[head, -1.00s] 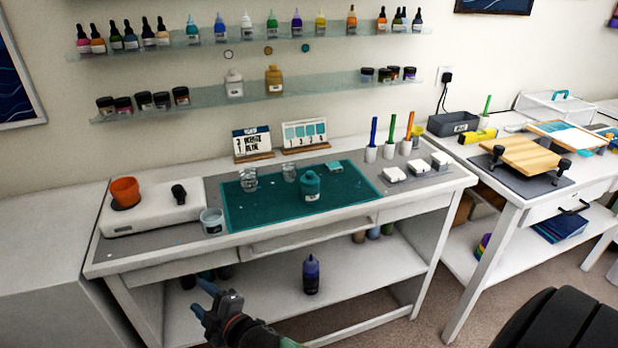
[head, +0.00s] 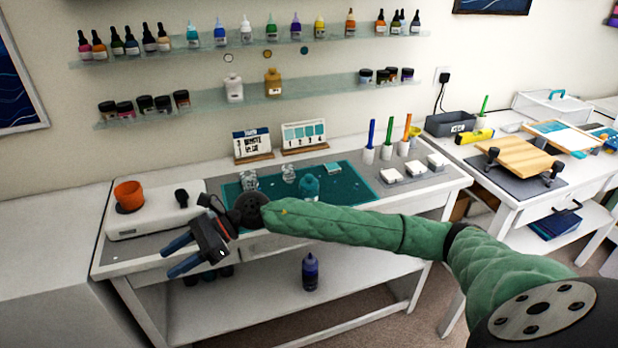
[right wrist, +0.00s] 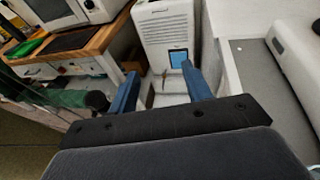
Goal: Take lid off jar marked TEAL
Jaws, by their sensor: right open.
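A teal container (head: 309,186) with a teal top stands on the dark teal mat (head: 350,183) at the middle of the bench. My right forearm covers its lower part, and no label can be read. Small dark-lidded jars stand on the lower wall shelf at left (head: 145,104) and right (head: 387,75); their labels are too small to read. My right gripper (head: 170,259) is in front of the bench's left part, left of the teal container and apart from it. Its blue fingers are spread and empty, also in the right wrist view (right wrist: 160,90). My left gripper is not in view.
Two clear cups (head: 249,181) stand on the mat. A white device (head: 150,215) with an orange cup (head: 129,194) is at the bench's left. Pen holders and white blocks (head: 391,175) stand at right. A dark blue bottle (head: 310,272) is on the shelf below.

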